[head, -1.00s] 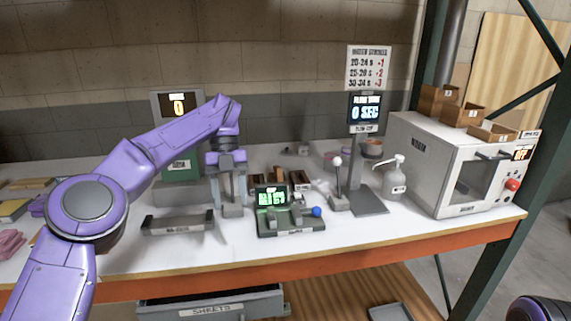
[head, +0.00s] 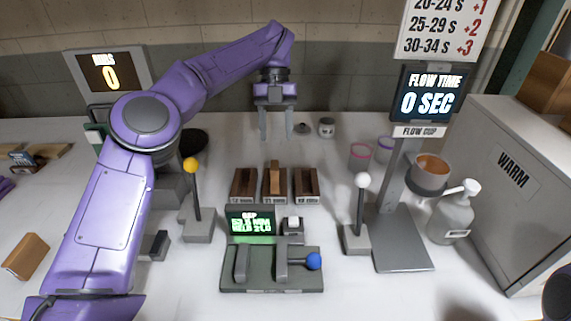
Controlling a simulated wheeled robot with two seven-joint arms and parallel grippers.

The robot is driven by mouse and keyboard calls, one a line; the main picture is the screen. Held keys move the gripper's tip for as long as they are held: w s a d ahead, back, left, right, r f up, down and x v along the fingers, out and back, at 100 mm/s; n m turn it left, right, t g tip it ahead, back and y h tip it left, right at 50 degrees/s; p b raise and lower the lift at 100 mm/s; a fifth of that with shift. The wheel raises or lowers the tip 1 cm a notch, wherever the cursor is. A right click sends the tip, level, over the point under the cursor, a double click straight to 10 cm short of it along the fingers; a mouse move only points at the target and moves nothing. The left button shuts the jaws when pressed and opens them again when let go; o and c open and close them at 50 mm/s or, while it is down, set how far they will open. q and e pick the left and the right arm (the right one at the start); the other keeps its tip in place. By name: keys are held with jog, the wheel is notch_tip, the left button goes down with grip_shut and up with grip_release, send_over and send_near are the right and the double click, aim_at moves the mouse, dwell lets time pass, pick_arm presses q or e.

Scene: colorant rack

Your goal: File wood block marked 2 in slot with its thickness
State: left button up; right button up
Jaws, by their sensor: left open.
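Three small brown slotted holders stand in a row behind the gauge: left (head: 243,186), middle (head: 274,190) and right (head: 305,186). Each has a small label, too small to read surely. A lighter wood block stands upright in the middle holder (head: 274,170); no number on it can be read. My left gripper (head: 275,136) is open and empty, fingers down, behind and above the middle holder, apart from the block. Another wood block (head: 25,257) lies at the far left; its mark is not visible.
A gauge with a blue-knobbed lever (head: 272,270) and green display (head: 250,222) sits in front. Levers with yellow (head: 191,165) and white (head: 362,180) knobs flank the holders. A flow-cup stand (head: 403,240), pump bottle (head: 452,215) and warm oven (head: 515,190) are at right.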

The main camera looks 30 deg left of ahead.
aim_at(275, 165)
pick_arm(q)
jog(key=s+f, duration=0.1)
jog(key=s+f+b, duration=0.2)
jog(key=shift+d+f, duration=0.3)
jog(key=shift+f, duration=0.05)
jog(key=f, duration=0.3)
jog(key=f+b, duration=0.1)
jog(key=f, duration=0.1)
jog(key=shift+s+d+f, duration=0.1)
jog(key=shift+s+d, duration=0.1)
jog(key=shift+d, duration=0.1)
jog(key=shift+s+f, duration=0.25)
jog(key=shift+s, duration=0.05)
jog(key=shift+d, duration=0.1)
grip_shut()
